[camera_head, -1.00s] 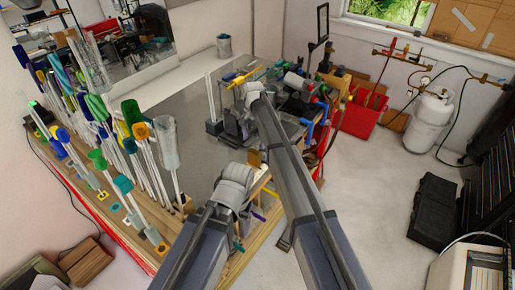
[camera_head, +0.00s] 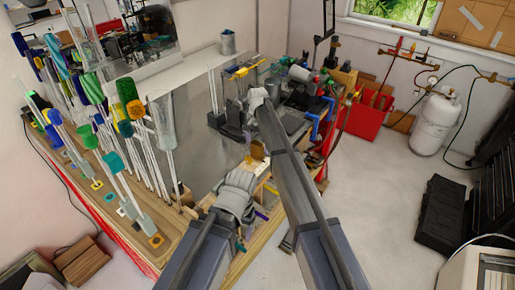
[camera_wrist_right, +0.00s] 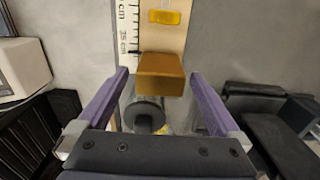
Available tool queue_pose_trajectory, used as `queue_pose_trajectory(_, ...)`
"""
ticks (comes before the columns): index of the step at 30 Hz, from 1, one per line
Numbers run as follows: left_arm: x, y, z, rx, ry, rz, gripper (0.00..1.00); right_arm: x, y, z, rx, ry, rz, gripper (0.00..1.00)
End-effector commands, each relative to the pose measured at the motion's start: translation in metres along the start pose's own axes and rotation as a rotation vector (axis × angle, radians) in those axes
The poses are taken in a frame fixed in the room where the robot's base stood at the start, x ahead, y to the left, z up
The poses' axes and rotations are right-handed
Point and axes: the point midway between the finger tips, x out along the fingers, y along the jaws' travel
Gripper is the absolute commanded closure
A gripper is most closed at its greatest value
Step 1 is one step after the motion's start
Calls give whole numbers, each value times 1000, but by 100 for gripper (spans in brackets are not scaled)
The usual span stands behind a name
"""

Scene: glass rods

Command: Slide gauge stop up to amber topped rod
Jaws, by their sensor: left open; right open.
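An amber-brown block, likely the gauge stop (camera_wrist_right: 160,75), sits on a pale wooden board with a printed cm scale (camera_wrist_right: 128,35) in the right wrist view. It also shows in the head view (camera_head: 258,149). My right gripper (camera_wrist_right: 158,78) is open, with a purple finger on each side of the block and gaps between. A grey cylinder (camera_wrist_right: 145,114) lies below the block in that view. A flat amber piece (camera_wrist_right: 166,17) lies farther up the board; I cannot tell whether it belongs to the rod. My left gripper (camera_head: 241,212) is near the bench's front edge, fingers mostly hidden.
A rack of glass rods with coloured tops (camera_head: 120,130) fills the bench's left side. A clear glass vessel (camera_head: 163,122) stands at its right end. Clamps and tools crowd the far right. The grey bench top (camera_head: 195,140) between is mostly clear.

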Motion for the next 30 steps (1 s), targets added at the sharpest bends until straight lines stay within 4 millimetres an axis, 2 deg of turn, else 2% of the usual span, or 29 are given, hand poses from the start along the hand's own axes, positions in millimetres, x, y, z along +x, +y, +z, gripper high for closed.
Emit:
queue_pose_trajectory(6,-1,0,0,0,0,0,25,-1,0,0,0,0,0,2)
queue_pose_trajectory(30,-1,0,0,0,0,0,25,-1,0,0,0,0,0,92)
